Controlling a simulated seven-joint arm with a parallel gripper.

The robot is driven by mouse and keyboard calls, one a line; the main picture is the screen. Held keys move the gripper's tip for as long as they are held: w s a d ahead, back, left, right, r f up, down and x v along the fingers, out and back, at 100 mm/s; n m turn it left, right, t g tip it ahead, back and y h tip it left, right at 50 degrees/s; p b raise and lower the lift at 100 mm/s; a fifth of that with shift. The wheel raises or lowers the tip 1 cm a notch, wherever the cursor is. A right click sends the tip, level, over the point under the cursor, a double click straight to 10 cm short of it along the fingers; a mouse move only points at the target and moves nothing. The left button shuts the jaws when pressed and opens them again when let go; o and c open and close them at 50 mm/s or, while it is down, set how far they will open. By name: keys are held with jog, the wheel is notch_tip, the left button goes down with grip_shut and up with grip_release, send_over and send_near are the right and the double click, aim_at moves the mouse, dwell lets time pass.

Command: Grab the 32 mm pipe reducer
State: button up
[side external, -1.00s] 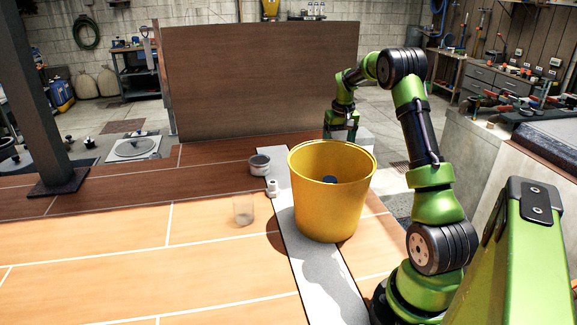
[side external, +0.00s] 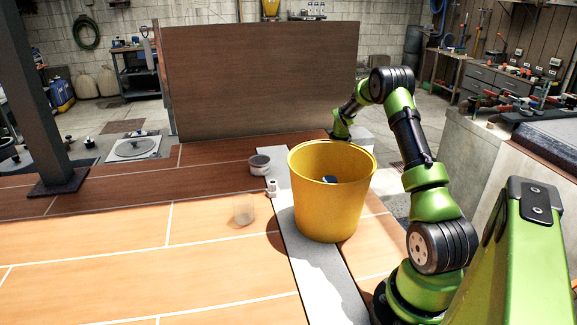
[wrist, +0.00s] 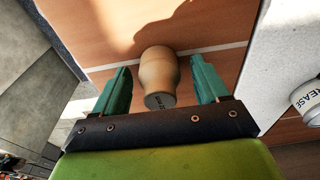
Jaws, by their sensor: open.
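The pipe reducer (wrist: 158,72) is a tan, stepped round piece, wider at one end, with dark lettering on its near end face. In the wrist view it lies between the two teal fingers of my gripper (wrist: 160,68). The fingers are open, with a visible gap on each side of it. In the side view my fingers and the reducer are hidden behind the yellow bucket (side external: 325,215); only my green wrist shows above its rim.
A tub lettered "GREASE" (wrist: 308,98) stands right of my gripper in the wrist view. A brown panel (side external: 260,80) rises behind.

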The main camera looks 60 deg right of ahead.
jog(key=c, duration=1.2)
jog(key=shift+r, duration=0.2)
